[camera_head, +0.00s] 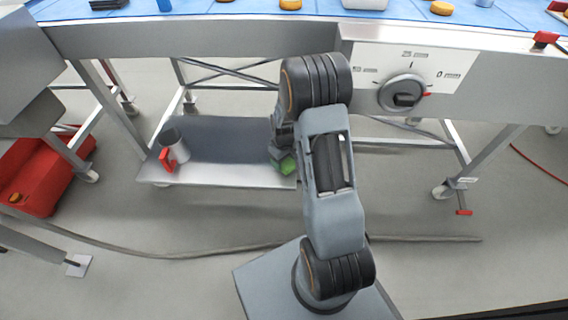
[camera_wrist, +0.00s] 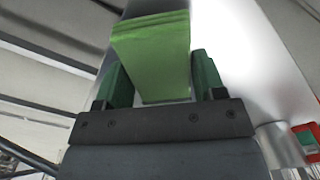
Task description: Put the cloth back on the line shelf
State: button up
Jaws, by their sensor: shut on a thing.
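A folded green cloth (camera_wrist: 152,48) sits between the two fingers of my gripper (camera_wrist: 158,72) in the wrist view, and the gripper is shut on it. In the head view the cloth (camera_head: 288,165) shows as a small green patch at the right end of the low metal line shelf (camera_head: 230,181). My gripper (camera_head: 281,153) is partly hidden there behind my own arm. I cannot tell whether the cloth touches the shelf or is just above it.
A grey jug with a red handle (camera_head: 174,148) stands at the shelf's left end; it also shows in the wrist view (camera_wrist: 280,146). The shelf's middle is bare. The conveyor with a dial panel (camera_head: 408,80) stands above.

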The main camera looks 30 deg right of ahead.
jog(key=shift+f, duration=0.85)
jog(key=shift+f, duration=0.15)
jog(key=o, duration=0.9)
jog(key=shift+c, duration=0.2)
